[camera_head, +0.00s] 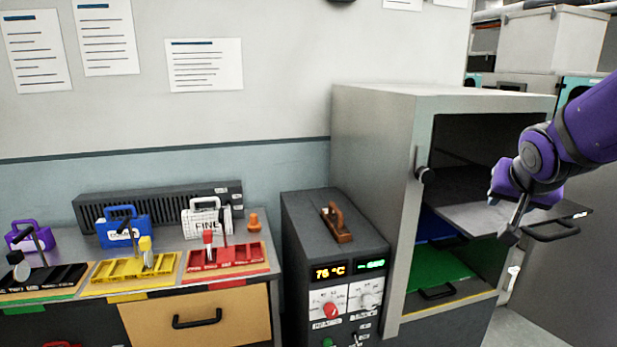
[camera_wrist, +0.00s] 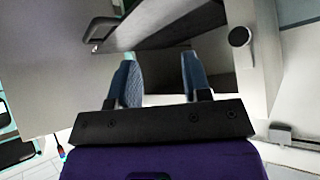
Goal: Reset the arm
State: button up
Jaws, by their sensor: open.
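My purple arm reaches in from the right in the head view, with my gripper (camera_head: 503,212) in front of the open cabinet (camera_head: 375,150). In the wrist view my gripper (camera_wrist: 158,82) shows two blue-grey fingers apart with nothing held between them. A grey tray (camera_head: 480,216) with a black handle (camera_head: 552,232) sticks out of the cabinet, beside and partly behind my gripper. The tray also shows beyond the fingers in the wrist view (camera_wrist: 140,32). Whether the fingers touch the tray I cannot tell.
A green tray (camera_head: 440,268) lies lower in the cabinet, below a blue one (camera_head: 434,228). A control box (camera_head: 300,240) with a brown-handled tool on top stands left of it. The bench at left holds black, yellow and red racks (camera_head: 228,262).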

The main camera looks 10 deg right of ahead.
jog(key=s+a+r+n+g+y, duration=0.2)
jog(key=s+a+n, duration=0.5)
jog(key=s+a, duration=0.6)
jog(key=a+r+y, duration=0.1)
jog(key=a+y, duration=0.1)
jog(key=shift+n+g+y, duration=0.3)
jog(key=shift+y, duration=0.1)
jog(key=shift+a+r, duration=0.1)
